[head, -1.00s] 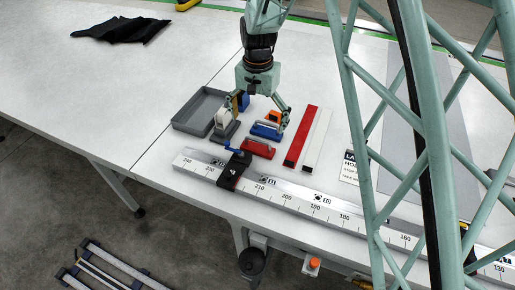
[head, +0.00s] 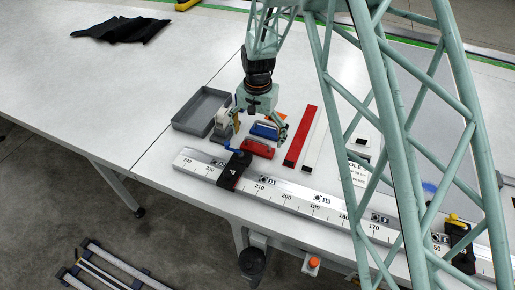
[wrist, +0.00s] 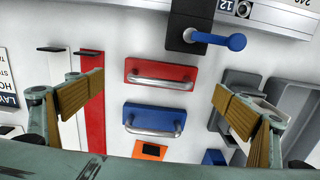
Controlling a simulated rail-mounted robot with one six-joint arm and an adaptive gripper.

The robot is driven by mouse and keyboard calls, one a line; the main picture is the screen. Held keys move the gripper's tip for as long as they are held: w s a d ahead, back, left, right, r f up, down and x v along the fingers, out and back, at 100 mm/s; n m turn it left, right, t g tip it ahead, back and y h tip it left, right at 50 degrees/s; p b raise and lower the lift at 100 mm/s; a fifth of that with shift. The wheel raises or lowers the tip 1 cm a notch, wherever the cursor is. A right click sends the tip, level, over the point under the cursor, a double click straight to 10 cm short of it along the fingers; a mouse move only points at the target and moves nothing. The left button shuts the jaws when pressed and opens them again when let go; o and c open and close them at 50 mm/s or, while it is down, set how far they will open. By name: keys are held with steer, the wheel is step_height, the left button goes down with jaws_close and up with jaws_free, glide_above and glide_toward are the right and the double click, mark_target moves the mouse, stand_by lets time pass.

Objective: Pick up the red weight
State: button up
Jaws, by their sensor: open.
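The red weight (head: 259,149) is a red block with a silver bar handle, lying on the white table just behind the ruler rail. In the wrist view the red weight (wrist: 162,72) lies between my spread fingers, a little toward the top. My gripper (head: 256,127) is open and empty above the table, and its wide-set fingers also show in the wrist view (wrist: 150,95). No finger visibly touches the red weight. A similar blue weight (wrist: 153,119) lies just below the red one in the wrist view.
The ruler rail (head: 285,200) with a black clamp (head: 234,170) and blue lever runs close in front. Red (head: 300,138) and white bars lie right. An orange block (wrist: 150,150) is near the blue weight.

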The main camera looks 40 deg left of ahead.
mark_target(257, 147)
steer(key=shift+f, duration=0.15)
steer(key=shift+f+p, duration=0.4)
steer(key=shift+f, duration=2.05)
steer(key=c, duration=1.5)
steer(key=shift+a+r, duration=0.1)
steer(key=shift+r, duration=0.1)
steer(key=shift+r+b, duration=0.45)
steer(key=shift+r, duration=4.4)
